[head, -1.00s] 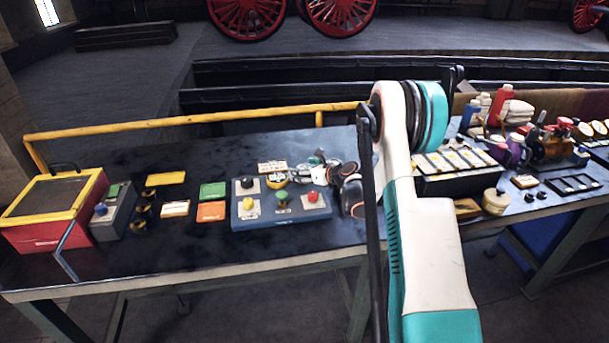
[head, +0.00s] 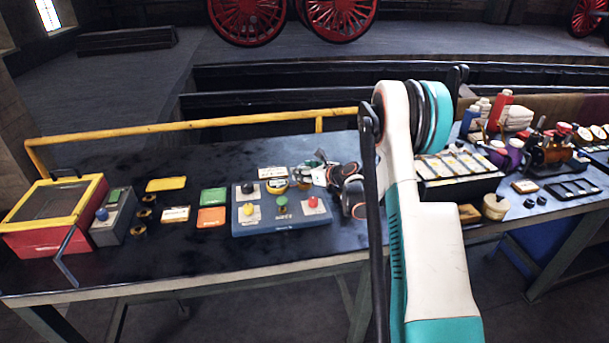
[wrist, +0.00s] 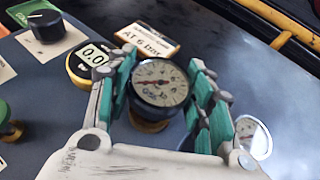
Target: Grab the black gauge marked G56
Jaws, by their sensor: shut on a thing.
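A round gauge (wrist: 160,84) with a black rim, a pale dial and a red needle sits between my gripper's fingers in the wrist view. Brass shows below it. In the head view my gripper (head: 325,173) is at the back right of the blue panel, and the gauge is too small to tell there.
A second pale-dialled gauge (wrist: 254,138) lies right of my fingers. The blue panel (head: 275,228) carries coloured knobs. A yellow rail (head: 200,125) runs along the back.

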